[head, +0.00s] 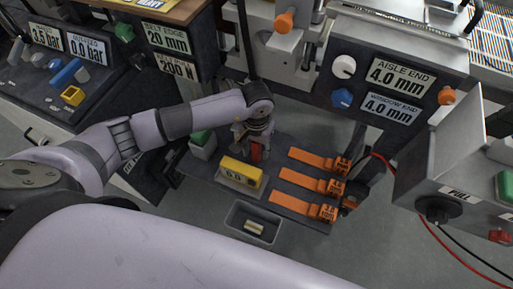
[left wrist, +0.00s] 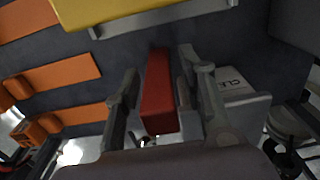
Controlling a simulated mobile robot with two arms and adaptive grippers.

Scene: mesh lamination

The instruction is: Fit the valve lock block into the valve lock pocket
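A red block (left wrist: 159,95), which I take to be the valve lock block, stands on the dark shelf below my left gripper. In the head view the red block (head: 257,153) is partly hidden by that gripper. My left gripper (head: 254,142) points down at it. In the left wrist view the fingers of the left gripper (left wrist: 160,85) are apart, one on each side of the block, with narrow gaps showing. A small yellow open box (head: 73,95) on the left panel, beside blue handles, may be the valve lock pocket. My right gripper is not in view.
A yellow gauge block (head: 240,172) lies close in front of the left gripper. Several orange tagged strips (head: 311,181) lie to the right, and a green-topped block (head: 202,142) stands to the left. A grey bin (head: 246,228) sits below. A control box (head: 455,165) is at far right.

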